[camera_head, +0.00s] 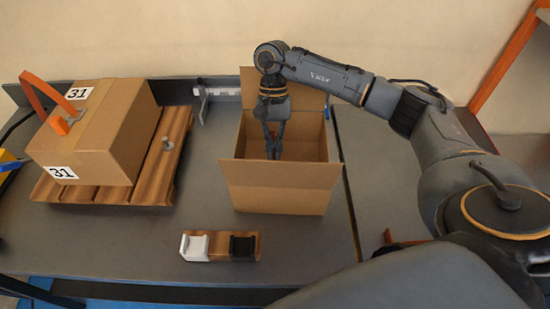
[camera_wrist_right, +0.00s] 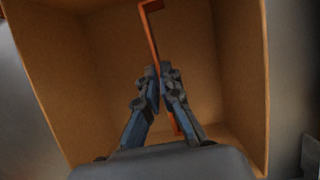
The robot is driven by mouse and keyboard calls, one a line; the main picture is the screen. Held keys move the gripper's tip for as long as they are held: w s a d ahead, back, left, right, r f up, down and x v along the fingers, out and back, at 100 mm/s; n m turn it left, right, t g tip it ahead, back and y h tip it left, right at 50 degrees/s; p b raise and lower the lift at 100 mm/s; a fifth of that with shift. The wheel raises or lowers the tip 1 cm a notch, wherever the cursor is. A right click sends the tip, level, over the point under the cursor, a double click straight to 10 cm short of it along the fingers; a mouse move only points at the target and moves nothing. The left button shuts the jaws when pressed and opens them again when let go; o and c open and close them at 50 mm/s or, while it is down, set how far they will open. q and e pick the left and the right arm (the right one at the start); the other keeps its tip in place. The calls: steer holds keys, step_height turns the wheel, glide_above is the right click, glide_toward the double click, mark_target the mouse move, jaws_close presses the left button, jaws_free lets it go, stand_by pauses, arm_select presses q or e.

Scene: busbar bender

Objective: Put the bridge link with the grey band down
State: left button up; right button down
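The right gripper (camera_head: 273,152) reaches down into an open cardboard box (camera_head: 276,190). In the right wrist view its fingers (camera_wrist_right: 163,82) are closed around a thin orange-copper bent bar, the bridge link (camera_wrist_right: 154,38). The link's upper end bends sideways, and its lower part shows below the fingertips. No grey band can be made out on it. The link cannot be made out in the head view. Whether it touches the box floor or walls cannot be told. The left gripper is not in view.
A closed carton marked 31 (camera_head: 112,140) stands on a wooden pallet (camera_head: 160,190) at left, with an orange bent strip (camera_head: 48,103) on it. A small wooden holder (camera_head: 221,257) with white and black blocks lies in front. The grey table (camera_head: 310,250) is clear around it.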

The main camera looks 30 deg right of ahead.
mark_target(273, 134)
step_height(273, 134, down, 4)
steer(key=shift+r+p, duration=0.2)
steer(key=shift+p, duration=0.15)
steer(key=shift+w+f, duration=0.1)
steer(key=shift+f, duration=0.35)
steer(key=c, duration=2)
jaws_free()
steer(key=o, duration=0.5)
steer(key=b+v, duration=0.1)
steer(key=v, duration=0.5)
steer(key=shift+w+r+b, duration=0.1)
steer(key=shift+r+b, duration=0.25)
steer(key=shift+b, duration=0.05)
steer(key=shift+d+r, duration=0.1)
steer(key=shift+r, duration=0.3)
